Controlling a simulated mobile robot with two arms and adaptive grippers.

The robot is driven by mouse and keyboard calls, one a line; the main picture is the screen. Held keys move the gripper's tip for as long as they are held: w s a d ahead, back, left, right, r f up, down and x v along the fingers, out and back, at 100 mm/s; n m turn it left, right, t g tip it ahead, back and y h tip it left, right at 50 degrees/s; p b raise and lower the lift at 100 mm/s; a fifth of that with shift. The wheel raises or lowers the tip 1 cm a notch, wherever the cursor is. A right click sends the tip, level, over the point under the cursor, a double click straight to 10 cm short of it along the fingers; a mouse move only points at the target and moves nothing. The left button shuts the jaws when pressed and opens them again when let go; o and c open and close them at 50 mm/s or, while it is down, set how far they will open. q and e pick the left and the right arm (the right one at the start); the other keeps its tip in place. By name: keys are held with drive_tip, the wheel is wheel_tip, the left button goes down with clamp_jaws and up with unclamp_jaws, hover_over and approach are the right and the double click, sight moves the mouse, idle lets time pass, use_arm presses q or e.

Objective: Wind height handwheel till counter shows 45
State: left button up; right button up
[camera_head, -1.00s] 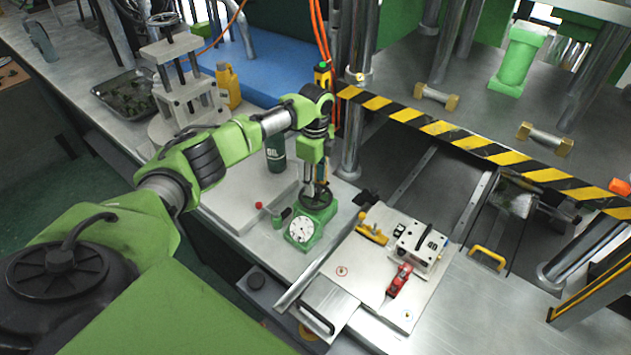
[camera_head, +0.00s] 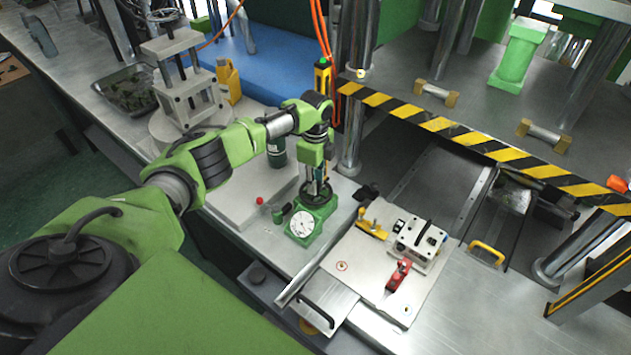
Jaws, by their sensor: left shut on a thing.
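A small green unit with a round white dial (camera_head: 302,224) stands on the metal bench near the middle of the camera_head view. A dark handwheel (camera_head: 316,193) lies flat on top of it. My left gripper (camera_head: 317,184) points straight down from above and is shut on the handwheel. Its fingers partly hide the wheel's hub. The dial's figures are too small to read, and no separate counter can be made out. My right gripper is not in view.
A plate with a yellow clamp (camera_head: 371,228), a white block (camera_head: 419,240) and a red clamp (camera_head: 398,275) lies right of the unit. A black-and-yellow striped bar (camera_head: 470,141) crosses behind.

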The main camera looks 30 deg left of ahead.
use_arm(q)
drive_tip(key=shift+n, duration=0.3)
drive_tip(key=n+p, duration=0.1)
drive_tip(key=n, duration=0.4)
drive_tip(key=shift+n+p, duration=0.35)
drive_tip(key=shift+n, duration=0.05)
drive_tip(key=n, duration=0.3)
drive_tip(key=shift+n, duration=0.3)
drive_tip(key=n, duration=0.4)
drive_tip(key=shift+n, duration=0.3)
drive_tip(key=n, duration=0.7)
drive_tip(key=shift+d, duration=0.1)
drive_tip(key=n, duration=0.6)
drive_tip(key=shift+w+r+n, duration=0.1)
drive_tip(key=shift+n, duration=0.2)
